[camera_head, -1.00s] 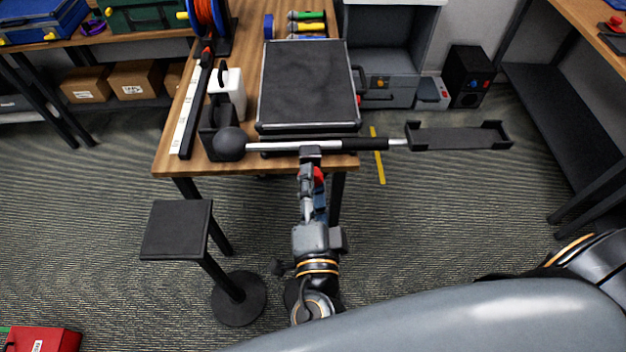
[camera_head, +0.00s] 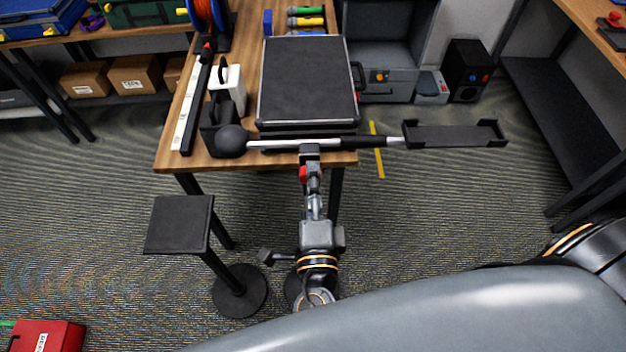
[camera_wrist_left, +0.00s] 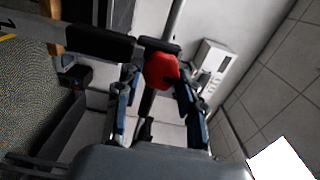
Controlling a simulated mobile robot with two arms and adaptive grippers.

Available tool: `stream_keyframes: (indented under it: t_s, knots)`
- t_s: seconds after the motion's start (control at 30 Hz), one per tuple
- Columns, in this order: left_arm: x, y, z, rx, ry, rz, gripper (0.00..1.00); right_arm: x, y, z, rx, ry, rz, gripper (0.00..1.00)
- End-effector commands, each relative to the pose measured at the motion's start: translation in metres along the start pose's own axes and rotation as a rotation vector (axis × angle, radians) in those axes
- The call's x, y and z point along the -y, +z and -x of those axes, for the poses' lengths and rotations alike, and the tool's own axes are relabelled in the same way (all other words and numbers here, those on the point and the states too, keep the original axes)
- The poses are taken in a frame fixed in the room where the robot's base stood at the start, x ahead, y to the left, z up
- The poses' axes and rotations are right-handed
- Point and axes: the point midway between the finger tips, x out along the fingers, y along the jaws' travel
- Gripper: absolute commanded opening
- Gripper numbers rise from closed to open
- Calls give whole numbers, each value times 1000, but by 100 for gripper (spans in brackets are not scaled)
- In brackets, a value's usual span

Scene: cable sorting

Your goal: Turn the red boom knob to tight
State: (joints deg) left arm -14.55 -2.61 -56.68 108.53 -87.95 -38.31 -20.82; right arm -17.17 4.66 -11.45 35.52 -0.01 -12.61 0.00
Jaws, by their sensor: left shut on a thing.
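The red boom knob (camera_head: 303,175) sits under the clamp of the silver and black boom, at the table's front edge. It also shows in the left wrist view (camera_wrist_left: 160,71) between my fingers. My left gripper (camera_head: 313,180) reaches up from below and is shut on the knob, one finger on each side. The boom (camera_head: 285,144) lies level across the table front, with a black ball end (camera_head: 232,140) at left and a flat black tray-like holder (camera_head: 455,135) at right. My right gripper is out of view.
A black-topped case (camera_head: 308,80) stands on the wooden table (camera_head: 180,159) behind the boom. A black stool-like stand (camera_head: 180,223) is left of my arm. The floor right of my arm is clear.

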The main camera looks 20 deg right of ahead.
Motion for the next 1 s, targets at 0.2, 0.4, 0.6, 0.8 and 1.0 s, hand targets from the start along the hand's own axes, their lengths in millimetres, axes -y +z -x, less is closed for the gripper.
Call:
stream_keyframes:
  t_s: [0.2,0.4,0.6,0.8,1.0]
  knots:
    - [1,0,0,0,-3,-2,7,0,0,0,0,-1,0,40]
    - [1,0,0,0,-2,-1,61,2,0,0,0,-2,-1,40]
    - [0,0,0,0,-1,0,61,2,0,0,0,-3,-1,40]
    - [-1,0,15,-1,1,-2,61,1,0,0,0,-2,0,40]
    - [-1,0,57,-2,4,-1,61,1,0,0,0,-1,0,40]
